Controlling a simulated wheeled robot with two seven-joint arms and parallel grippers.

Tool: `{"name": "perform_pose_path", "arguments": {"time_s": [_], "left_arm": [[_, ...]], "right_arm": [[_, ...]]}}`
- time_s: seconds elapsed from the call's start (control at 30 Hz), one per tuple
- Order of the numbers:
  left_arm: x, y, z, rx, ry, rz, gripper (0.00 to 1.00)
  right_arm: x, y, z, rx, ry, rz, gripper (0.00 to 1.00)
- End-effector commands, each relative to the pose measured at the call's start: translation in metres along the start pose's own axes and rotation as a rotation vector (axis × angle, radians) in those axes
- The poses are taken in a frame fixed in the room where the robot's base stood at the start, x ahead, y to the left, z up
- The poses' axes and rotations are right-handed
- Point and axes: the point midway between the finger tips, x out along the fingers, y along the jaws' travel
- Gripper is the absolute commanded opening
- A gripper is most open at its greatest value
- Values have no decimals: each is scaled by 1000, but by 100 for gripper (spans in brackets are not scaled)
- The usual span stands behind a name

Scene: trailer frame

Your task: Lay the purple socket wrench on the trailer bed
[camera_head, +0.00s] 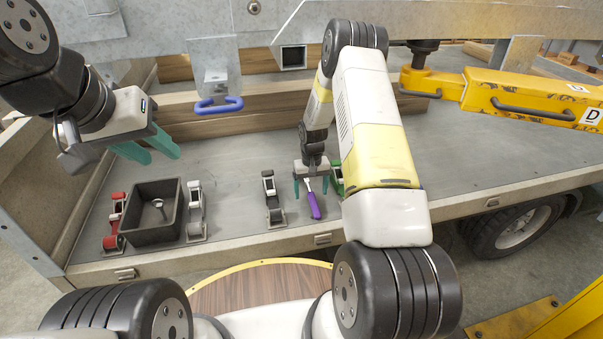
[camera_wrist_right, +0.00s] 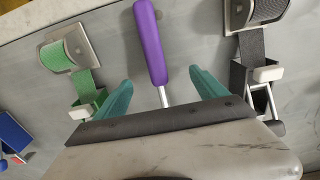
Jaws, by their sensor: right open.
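The purple socket wrench (camera_head: 314,205) appears to lie on the grey trailer bed (camera_head: 240,165), its handle pointing to the front edge. My right gripper (camera_head: 311,190) is over its metal end. In the right wrist view, the purple handle (camera_wrist_right: 150,42) extends beyond the teal fingers (camera_wrist_right: 160,85). The fingers stand apart on both sides of the shaft, touching neither side. The wrench's head is hidden under the gripper body. My left gripper (camera_head: 164,157) is open and empty, above the left part of the bed.
A black tray (camera_head: 130,236) holding a metal piece stands at left, between a red ratchet strap (camera_head: 113,225) and a grey one (camera_head: 196,210). A black strap (camera_head: 271,197) and a green strap (camera_head: 337,178) flank the wrench. The right bed is largely clear.

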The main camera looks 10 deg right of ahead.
Motion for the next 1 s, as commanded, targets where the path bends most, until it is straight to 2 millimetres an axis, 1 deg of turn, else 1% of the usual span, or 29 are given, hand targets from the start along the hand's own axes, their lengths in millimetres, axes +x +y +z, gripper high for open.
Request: {"name": "perform_pose_path", "arguments": {"time_s": [0.07, 0.1, 0.2, 0.47, 0.57, 0.8, 0.9, 1.0], "left_arm": [[0, 0, 0, 0, 0, 0, 36], [0, 0, 0, 0, 0, 0, 36], [0, 0, 0, 0, 0, 0, 36], [0, 0, 0, 0, 0, 0, 36], [0, 0, 0, 0, 0, 0, 36], [0, 0, 0, 0, 0, 0, 36], [0, 0, 0, 0, 0, 0, 36], [0, 0, 0, 0, 0, 0, 36]], "right_arm": [[0, 0, 0, 0, 0, 0, 82], [0, 0, 0, 0, 0, 0, 84], [0, 0, 0, 0, 0, 0, 100], [-2, 0, 0, 0, 0, 0, 100], [-12, 0, -1, 0, 2, 0, 100], [-54, 0, -1, 0, 3, 0, 100], [-67, 0, -1, 0, 2, 0, 100], [-75, 0, 0, 0, 1, 0, 100]]}}
